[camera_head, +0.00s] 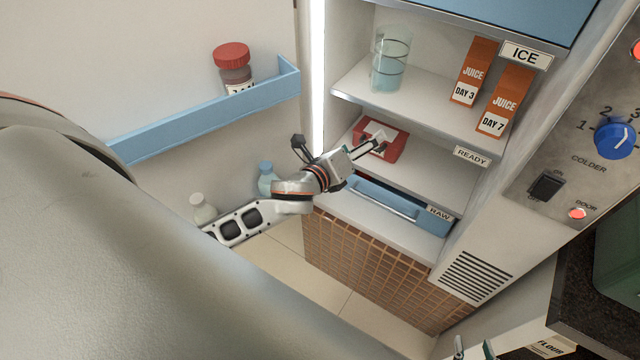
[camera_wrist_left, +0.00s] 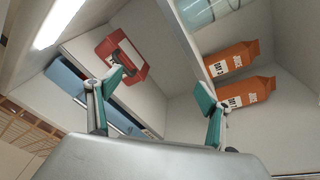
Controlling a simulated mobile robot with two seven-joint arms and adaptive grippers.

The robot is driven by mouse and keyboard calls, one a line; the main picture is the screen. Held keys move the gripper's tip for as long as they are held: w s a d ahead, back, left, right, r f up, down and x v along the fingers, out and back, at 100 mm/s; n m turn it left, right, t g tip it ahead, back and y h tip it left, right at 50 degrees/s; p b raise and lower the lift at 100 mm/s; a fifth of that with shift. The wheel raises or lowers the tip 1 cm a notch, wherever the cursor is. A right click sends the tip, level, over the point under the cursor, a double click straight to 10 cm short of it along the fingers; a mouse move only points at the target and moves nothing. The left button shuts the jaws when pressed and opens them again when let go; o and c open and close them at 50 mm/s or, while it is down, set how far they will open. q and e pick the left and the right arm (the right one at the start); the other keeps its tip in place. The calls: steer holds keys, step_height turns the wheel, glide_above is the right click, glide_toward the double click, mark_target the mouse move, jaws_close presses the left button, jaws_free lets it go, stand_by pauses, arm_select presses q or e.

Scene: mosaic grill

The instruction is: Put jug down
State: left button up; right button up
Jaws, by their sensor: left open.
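A clear glass jug (camera_head: 390,62) with some liquid stands upright on the top shelf of the open fridge. Part of it shows at the top edge of the left wrist view (camera_wrist_left: 206,10). My left gripper (camera_head: 341,142) is open and empty, in front of the middle shelf, below the jug and apart from it. Its two spread fingers also show in the left wrist view (camera_wrist_left: 161,86). A small part of what may be my right gripper (camera_head: 474,350) shows at the bottom edge of the head view; its jaws cannot be made out.
Two orange juice cartons (camera_head: 473,72) stand right of the jug. A red box (camera_head: 391,151) is on the READY shelf close to my left gripper, and a blue tray (camera_head: 400,205) is below. The door with its blue rack (camera_head: 200,115) and red-lidded jar (camera_head: 234,72) is left.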

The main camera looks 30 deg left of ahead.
arm_select(q)
steer(key=s+d+f+n+g, duration=0.1)
steer(key=s+f+n+g, duration=0.1)
steer(key=s+f+n, duration=0.8)
steer(key=s+d+f+n+g, duration=0.2)
steer(key=s+f+n, duration=0.8)
steer(key=s+n, duration=0.4)
steer(key=shift+s+g+h, duration=0.3)
steer(key=shift+h, duration=0.1)
